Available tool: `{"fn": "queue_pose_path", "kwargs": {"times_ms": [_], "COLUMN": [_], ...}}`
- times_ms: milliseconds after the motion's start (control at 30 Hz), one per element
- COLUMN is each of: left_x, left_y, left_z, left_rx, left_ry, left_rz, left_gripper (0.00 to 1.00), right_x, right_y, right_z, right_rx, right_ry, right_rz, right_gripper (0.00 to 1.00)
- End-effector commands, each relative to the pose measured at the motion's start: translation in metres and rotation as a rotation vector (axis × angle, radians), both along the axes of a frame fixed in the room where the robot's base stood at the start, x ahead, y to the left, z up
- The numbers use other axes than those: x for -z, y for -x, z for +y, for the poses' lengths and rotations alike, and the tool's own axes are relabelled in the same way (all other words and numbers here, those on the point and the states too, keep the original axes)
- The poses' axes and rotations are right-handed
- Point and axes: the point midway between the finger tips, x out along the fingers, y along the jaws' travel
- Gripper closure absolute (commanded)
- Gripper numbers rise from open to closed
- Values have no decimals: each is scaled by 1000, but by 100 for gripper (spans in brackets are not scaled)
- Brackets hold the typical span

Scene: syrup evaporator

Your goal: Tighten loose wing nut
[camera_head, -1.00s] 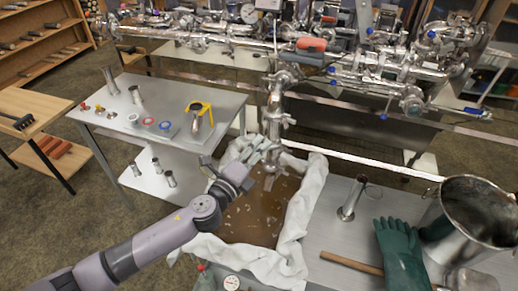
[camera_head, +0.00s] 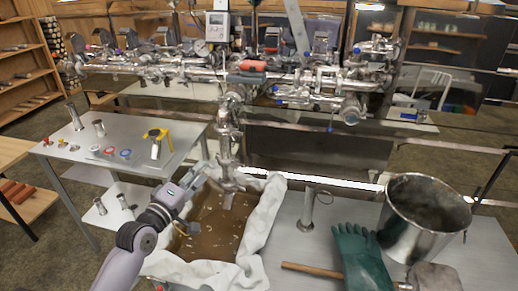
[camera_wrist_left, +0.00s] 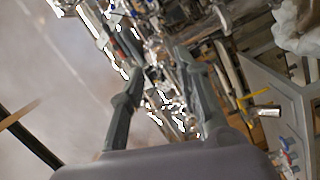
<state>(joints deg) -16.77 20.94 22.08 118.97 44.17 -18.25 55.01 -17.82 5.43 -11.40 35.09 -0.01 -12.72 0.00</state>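A polished steel outlet pipe (camera_head: 228,140) hangs from the pipework, with clamps and small wing-like fittings along it. I cannot tell which fitting is the loose wing nut. My left gripper (camera_head: 207,170) is just left of the pipe's lower end, above the cloth-lined tub (camera_head: 262,222) of brown liquid. In the left wrist view its two fingers (camera_wrist_left: 158,68) stand apart with nothing clearly held between them; shiny metal fittings show blurred beyond. My right gripper is out of view.
A grey side table (camera_head: 70,150) at left holds steel tubes, small clamps and a yellow-handled tool (camera_head: 157,140). At right are a steel pot (camera_head: 412,225), a green glove (camera_head: 360,258) and a wooden handle (camera_head: 310,268). Dense pipework (camera_head: 150,72) spans the back.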

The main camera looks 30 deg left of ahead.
Motion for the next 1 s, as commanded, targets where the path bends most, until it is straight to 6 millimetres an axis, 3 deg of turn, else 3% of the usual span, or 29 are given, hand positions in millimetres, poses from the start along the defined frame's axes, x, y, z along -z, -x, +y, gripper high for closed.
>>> {"fn": "queue_pose_path", "kwargs": {"times_ms": [133,267,467,800,1000], "left_x": [-3,-6,-8,-7,-7], "left_y": [0,-18,-61,-133,-160], "left_z": [8,9,11,15,16], "left_rx": [-10,-9,-9,-9,-9], "left_ry": [59,57,53,52,50], "left_rz": [-12,-13,-13,-11,-11], "left_gripper": [70,70,70,70,70], "right_x": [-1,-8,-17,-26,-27], "right_y": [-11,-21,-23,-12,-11], "right_z": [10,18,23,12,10], "right_rx": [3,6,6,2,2], "right_ry": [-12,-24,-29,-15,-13], "right_rz": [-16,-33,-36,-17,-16], "right_gripper": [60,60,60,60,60]}}
